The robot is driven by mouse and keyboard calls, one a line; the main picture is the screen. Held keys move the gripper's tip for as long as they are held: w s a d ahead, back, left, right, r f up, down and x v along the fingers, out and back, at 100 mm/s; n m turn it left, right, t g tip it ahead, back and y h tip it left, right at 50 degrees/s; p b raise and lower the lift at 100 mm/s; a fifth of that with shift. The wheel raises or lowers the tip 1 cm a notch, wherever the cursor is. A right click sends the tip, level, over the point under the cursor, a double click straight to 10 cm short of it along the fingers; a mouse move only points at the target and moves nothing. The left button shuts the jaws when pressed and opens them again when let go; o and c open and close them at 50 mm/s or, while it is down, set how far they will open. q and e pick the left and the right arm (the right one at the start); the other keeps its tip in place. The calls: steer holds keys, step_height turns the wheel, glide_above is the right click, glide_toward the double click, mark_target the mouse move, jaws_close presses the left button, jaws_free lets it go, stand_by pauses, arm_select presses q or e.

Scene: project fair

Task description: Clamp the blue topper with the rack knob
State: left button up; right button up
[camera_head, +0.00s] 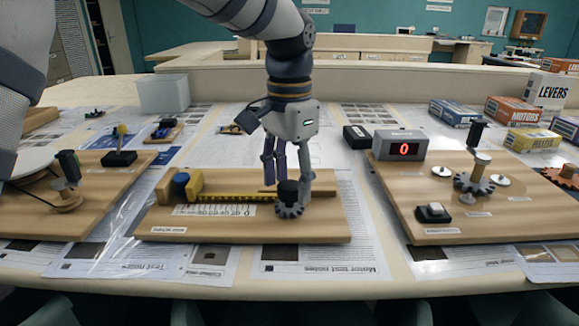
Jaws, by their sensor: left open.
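The rack knob (289,194) is a black cylinder above a dark toothed gear, near the right end of the middle wooden board (240,227). The blue topper (181,183), a short blue cylinder, stands at the left end of that board. It is close beside a yellow block (194,182); I cannot tell whether they touch. My left gripper (287,184) reaches down from above, open, with its fingers on either side of the knob. I cannot tell whether they touch it. My right gripper is not in view.
A yellow strip with a printed scale (228,210) runs between block and gear. The left board (80,222) carries a spool and belt. The right board (450,190) holds a red-digit display (403,148) and a gear.

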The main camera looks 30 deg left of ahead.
mark_target(289, 185)
arm_select(q)
step_height(289, 185, up, 12)
steer(key=shift+f, duration=0.2)
